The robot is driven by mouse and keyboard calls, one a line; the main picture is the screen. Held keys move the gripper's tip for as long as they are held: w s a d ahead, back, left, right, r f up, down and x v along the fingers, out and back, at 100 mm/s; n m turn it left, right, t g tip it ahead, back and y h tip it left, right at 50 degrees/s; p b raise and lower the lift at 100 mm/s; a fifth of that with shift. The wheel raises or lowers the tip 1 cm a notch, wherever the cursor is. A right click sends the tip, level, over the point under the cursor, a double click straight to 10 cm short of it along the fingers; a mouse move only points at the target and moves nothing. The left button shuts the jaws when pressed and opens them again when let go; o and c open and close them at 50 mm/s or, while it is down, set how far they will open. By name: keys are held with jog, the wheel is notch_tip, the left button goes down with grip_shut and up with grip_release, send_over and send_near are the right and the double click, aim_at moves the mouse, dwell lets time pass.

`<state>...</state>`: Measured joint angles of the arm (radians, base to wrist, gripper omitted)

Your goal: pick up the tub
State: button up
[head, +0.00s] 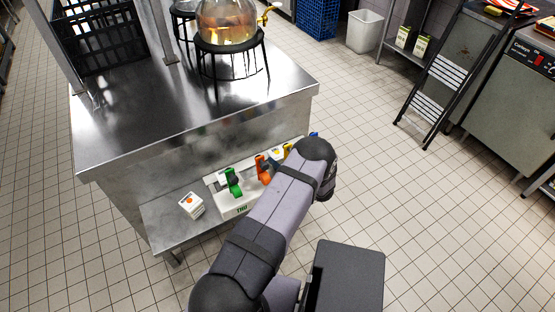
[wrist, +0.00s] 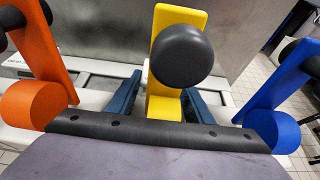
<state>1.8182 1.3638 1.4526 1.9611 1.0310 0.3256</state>
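The only tub-like thing I can make out is a small white container (head: 191,205) with an orange mark, at the left of the steel lower shelf in the head view. It stands apart from my arm. My gripper's end is hidden behind my arm in the head view. In the wrist view my gripper (wrist: 160,103) shows two dark blue fingers set apart, with a yellow lever (wrist: 180,22) between them in the picture. I cannot tell whether they touch it. I cannot make out the white container in the wrist view.
A white dispenser (head: 237,208) marked THU, with green (head: 233,183) and orange (head: 263,170) levers, stands right of the container. The steel worktop (head: 130,125) overhangs the shelf (head: 165,232). A glass vessel (head: 228,22) on a black stand is above.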

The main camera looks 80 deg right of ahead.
jog(key=shift+c, duration=1.2)
jog(key=shift+r, duration=0.2)
notch_tip(320, 180, up, 18)
jog(key=b, duration=0.2)
jog(key=shift+f, duration=0.15)
